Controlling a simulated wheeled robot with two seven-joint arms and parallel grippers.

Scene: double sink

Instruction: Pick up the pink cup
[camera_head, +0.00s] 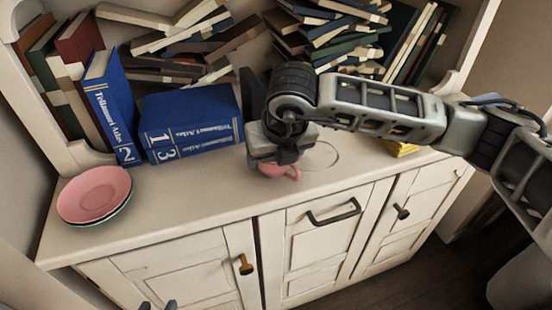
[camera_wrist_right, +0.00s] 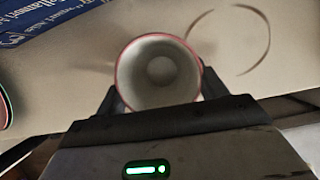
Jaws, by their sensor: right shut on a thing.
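The pink cup (camera_head: 292,172) is on or just above the cabinet top, mostly hidden by my right gripper (camera_head: 277,160) in the head view. In the right wrist view the cup (camera_wrist_right: 160,72) shows from above, with a pink rim and a pale, empty inside. The fingers of my right gripper (camera_wrist_right: 158,96) are on both sides of it, shut on it. I cannot tell whether the cup's base touches the surface. Two grey tips of my left gripper (camera_head: 158,305) show apart at the bottom edge, away from the cup.
A thin ring mark (camera_head: 322,156) lies right of the cup. A yellow object (camera_head: 402,149) is under my right arm. The front counter strip is clear.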

